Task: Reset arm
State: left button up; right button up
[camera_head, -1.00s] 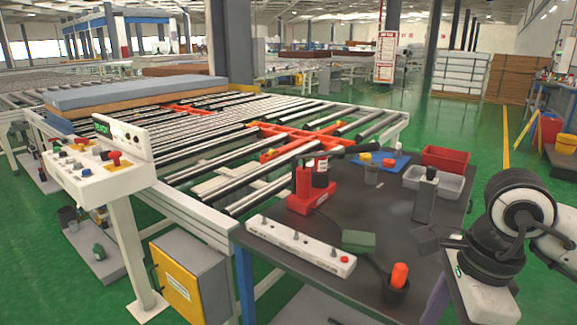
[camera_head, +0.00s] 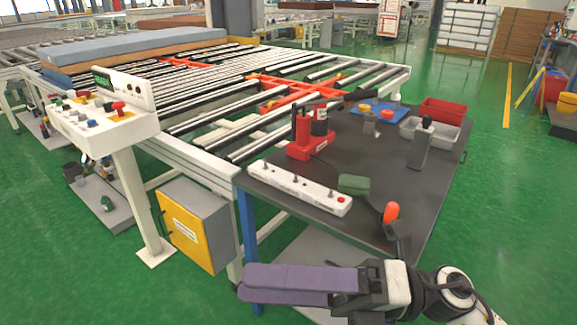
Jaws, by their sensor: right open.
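My right gripper (camera_head: 243,284) has long purple fingers that point left, low in the picture. It is open, with nothing between its fingers, and appears in front of the dark worktable (camera_head: 395,180), by its near end. My right arm comes in from the bottom right. My left arm and left gripper do not show. A grey-blue mattress (camera_head: 130,47) lies on a brown layer on the roller conveyor (camera_head: 230,95) at the far left.
The worktable holds a white power strip (camera_head: 299,187), a red tool (camera_head: 305,140), a green block (camera_head: 354,184), an orange-handled tool (camera_head: 391,212), a grey bottle (camera_head: 420,145) and bins. A control panel (camera_head: 108,123) and yellow-fronted cabinet (camera_head: 187,228) stand left.

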jog(key=w+d+f+m+t, duration=0.35)
jog(key=w+m+t, duration=0.45)
jog(key=m+t, duration=0.65)
jog(key=w+d+f+m+t+h, duration=0.35)
jog(key=d+f+m+h, duration=0.35)
jog(key=f+m+h, duration=0.45)
jog(key=s+d+f+m+g+h, duration=0.3)
jog(key=s+f+m, duration=0.3)
jog(key=f, duration=0.6)
jog(key=s+d+f+m+g+h, duration=0.3)
jog(key=s+d+f+m+g, duration=0.2)
jog(key=s+f, duration=0.5)
notch_tip(320, 180, down, 4)
jog(key=shift+s+r+m, duration=0.2)
jog(key=shift+s+m, duration=0.1)
jog(key=shift+m, duration=0.7)
jog(key=shift+d, duration=0.1)
